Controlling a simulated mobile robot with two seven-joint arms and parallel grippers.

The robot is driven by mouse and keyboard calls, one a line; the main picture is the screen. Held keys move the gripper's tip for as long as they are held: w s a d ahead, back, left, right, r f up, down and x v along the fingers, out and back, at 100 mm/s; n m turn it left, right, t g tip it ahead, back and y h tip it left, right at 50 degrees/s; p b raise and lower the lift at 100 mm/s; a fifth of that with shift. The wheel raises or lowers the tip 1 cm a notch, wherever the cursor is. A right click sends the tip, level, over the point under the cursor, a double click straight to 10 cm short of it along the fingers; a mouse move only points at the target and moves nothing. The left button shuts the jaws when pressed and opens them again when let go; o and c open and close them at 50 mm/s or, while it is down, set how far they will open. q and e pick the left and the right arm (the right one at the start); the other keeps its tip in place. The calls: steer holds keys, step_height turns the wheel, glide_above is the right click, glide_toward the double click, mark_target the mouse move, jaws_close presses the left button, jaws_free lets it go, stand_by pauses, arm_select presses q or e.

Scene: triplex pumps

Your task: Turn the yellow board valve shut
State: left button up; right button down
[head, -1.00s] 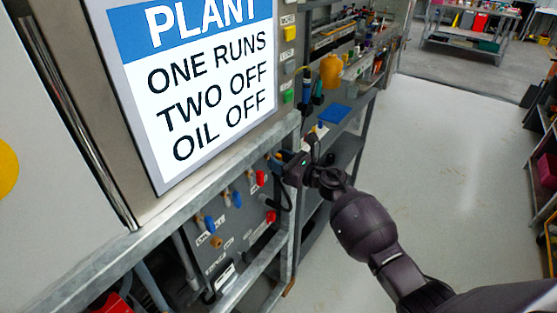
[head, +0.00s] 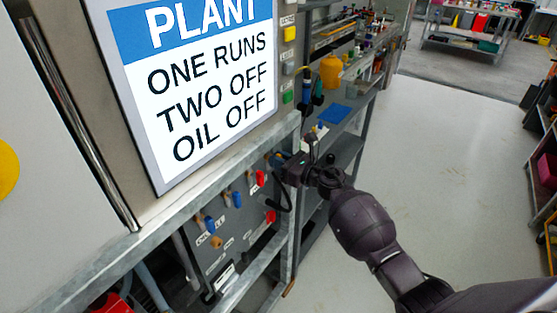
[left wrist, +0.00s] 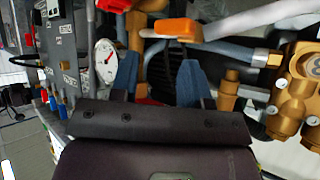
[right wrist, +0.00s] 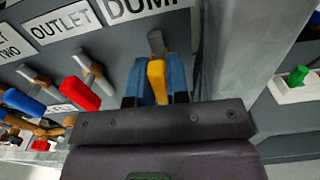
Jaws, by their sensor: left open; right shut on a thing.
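The yellow board valve's handle (right wrist: 157,82) shows in the right wrist view, between the blue fingers of my right gripper (right wrist: 155,80). The gripper is shut on it, below the label DUMP. The grey valve stem (right wrist: 156,43) is just beyond the handle. In the head view my right gripper (head: 281,160) is at the upper right edge of the dark valve board (head: 225,250); the fingers hide most of the yellow handle there. My left gripper (left wrist: 160,78) is open in the left wrist view, with an orange block (left wrist: 178,29) beyond its fingers. It is outside the head view.
Red valve handles (right wrist: 81,93) and blue ones (right wrist: 22,102) lie left of the yellow one. A grey frame post (right wrist: 232,50) stands close on the right. Brass pump fittings (left wrist: 285,100) and a gauge (left wrist: 105,60) are near my left gripper. Floor (head: 450,170) is clear.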

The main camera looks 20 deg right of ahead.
steer(key=m, duration=0.2)
steer(key=shift+d+m+p, duration=0.1)
steer(key=shift+m+p, duration=0.2)
steer(key=shift+p, duration=0.05)
steer(key=m, duration=0.2)
steer(key=shift+m+p, duration=0.3)
steer(key=shift+p, duration=0.05)
steer(key=shift+m, duration=1)
steer(key=m+p, duration=0.1)
steer(key=m, duration=0.2)
steer(key=shift+w+f+m, duration=0.1)
steer(key=shift+m, duration=0.2)
steer(key=m+p, duration=0.1)
steer(key=m, duration=0.3)
steer(key=shift+d+f, duration=0.1)
steer(key=shift+f+m+p, duration=0.1)
steer(key=shift+m+p, duration=0.45)
steer(key=shift+m, duration=0.75)
